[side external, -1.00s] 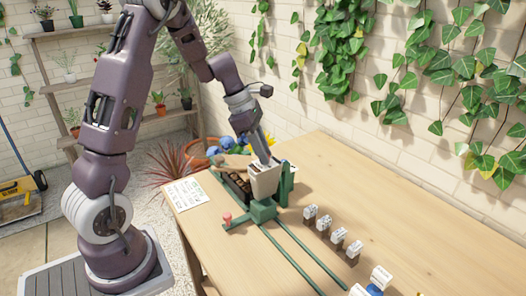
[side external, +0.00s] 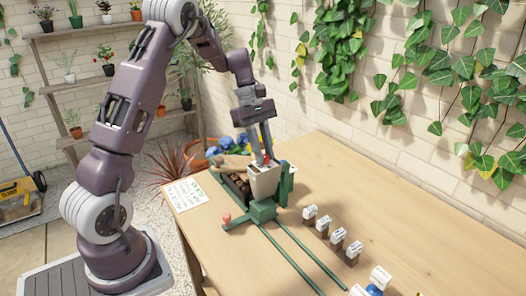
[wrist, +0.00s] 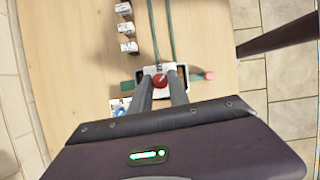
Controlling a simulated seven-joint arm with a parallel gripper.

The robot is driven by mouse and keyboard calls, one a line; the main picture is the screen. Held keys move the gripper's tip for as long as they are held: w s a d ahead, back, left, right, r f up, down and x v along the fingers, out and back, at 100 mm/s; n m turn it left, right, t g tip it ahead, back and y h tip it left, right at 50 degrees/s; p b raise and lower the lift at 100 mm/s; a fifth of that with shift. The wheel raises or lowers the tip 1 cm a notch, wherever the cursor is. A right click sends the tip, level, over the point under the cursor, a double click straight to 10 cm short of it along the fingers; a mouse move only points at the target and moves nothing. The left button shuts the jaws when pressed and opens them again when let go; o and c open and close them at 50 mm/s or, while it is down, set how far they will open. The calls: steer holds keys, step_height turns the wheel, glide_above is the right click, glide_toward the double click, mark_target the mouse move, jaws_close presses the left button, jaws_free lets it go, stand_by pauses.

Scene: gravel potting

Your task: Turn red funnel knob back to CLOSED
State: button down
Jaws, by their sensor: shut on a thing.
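The red funnel knob (wrist: 160,81) sits at the top of the cream funnel (side external: 265,183), with a pale pointer mark on it. My gripper (wrist: 160,84) points down with its fingers on either side of the knob, shut on it. In the side view my gripper (side external: 264,161) is at the funnel's rim, and only a little red shows between the fingertips. The CLOSED label cannot be read, and the fingers hide part of the funnel top.
The funnel stands on a green frame (side external: 263,211) with two long rails and a pink-knobbed lever (side external: 227,219). A dark tray (side external: 237,187) is beside it. Several small labelled blocks (side external: 338,236) stand in a row to the right.

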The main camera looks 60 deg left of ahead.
steer(key=m+g, duration=0.1)
steer(key=m, duration=0.3)
steer(key=shift+w+m+g, duration=0.15)
steer(key=shift+m+g, duration=0.15)
steer(key=shift+g, duration=0.1)
steer(key=shift+m+g+y, duration=0.35)
steer(key=shift+m+g, duration=0.1)
steer(key=shift+m, duration=0.8)
steer(key=shift+m+g+y, duration=0.35)
steer(key=shift+m+g, duration=0.1)
steer(key=shift+m, duration=0.8)
steer(key=c, duration=1.3)
jaws_free()
steer(key=shift+o, duration=0.2)
steer(key=shift+d, duration=0.1)
steer(key=v, duration=0.6)
steer(key=shift+w+r, duration=0.1)
steer(key=shift+w, duration=0.1)
steer(key=shift+r, duration=0.45)
